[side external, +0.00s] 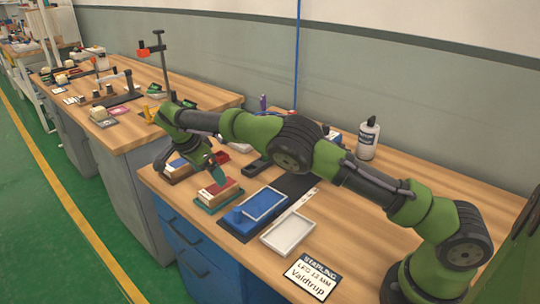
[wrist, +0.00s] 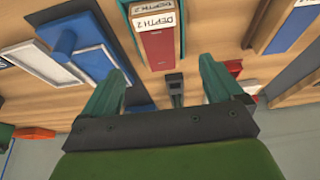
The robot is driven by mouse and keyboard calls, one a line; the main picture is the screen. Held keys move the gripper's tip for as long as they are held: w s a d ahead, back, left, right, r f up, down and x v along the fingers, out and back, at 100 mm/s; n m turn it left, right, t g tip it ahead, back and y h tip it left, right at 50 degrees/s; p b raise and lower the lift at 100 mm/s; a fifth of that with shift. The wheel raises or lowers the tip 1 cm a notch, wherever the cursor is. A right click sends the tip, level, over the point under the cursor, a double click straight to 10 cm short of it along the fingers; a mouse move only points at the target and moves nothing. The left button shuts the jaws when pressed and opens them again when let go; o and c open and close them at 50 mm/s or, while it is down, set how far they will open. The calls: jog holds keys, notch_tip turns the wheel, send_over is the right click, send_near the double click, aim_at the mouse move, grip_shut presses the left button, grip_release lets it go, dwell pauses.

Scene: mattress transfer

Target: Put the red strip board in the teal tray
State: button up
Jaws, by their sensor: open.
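The red strip board (side external: 222,187) shows as a red strip on top of a pale wooden block. The block stands in the shallow teal tray (side external: 207,208) near the front edge of the bench. In the wrist view the red strip (wrist: 157,47) has wood along its sides and a "DEPTH 2" label at one end. My gripper (side external: 217,172) is just above the block, pointing down. In the wrist view my gripper (wrist: 166,66) is open, its teal fingers apart with nothing held. The fingers partly hide the block in the side view.
A similar wooden block with a blue top (side external: 178,163) stands behind to the left. A blue tray (side external: 236,219) and a white tray (side external: 287,233) lie to the right. A white bottle (side external: 368,139) stands at the back.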

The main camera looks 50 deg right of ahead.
jog(key=s+d+r+n+t+y, duration=0.1)
jog(key=s+d+r+n+y, duration=0.15)
jog(key=s+r, duration=0.45)
jog(key=s+d+r+n+t+y, duration=0.1)
jog(key=s+d+r+n+y, duration=0.2)
jog(key=r, duration=0.9)
jog(key=s+f+n+t, duration=0.1)
jog(key=s+n, duration=0.3)
jog(key=s, duration=0.8)
jog(key=s+a+f+n+t, duration=0.1)
jog(key=s+n+t, duration=0.3)
jog(key=s, duration=0.8)
jog(key=shift+a+f+y, duration=0.25)
jog(key=shift+f+y, duration=0.2)
jog(key=shift+f, duration=0.15)
jog(key=shift+n, duration=0.25)
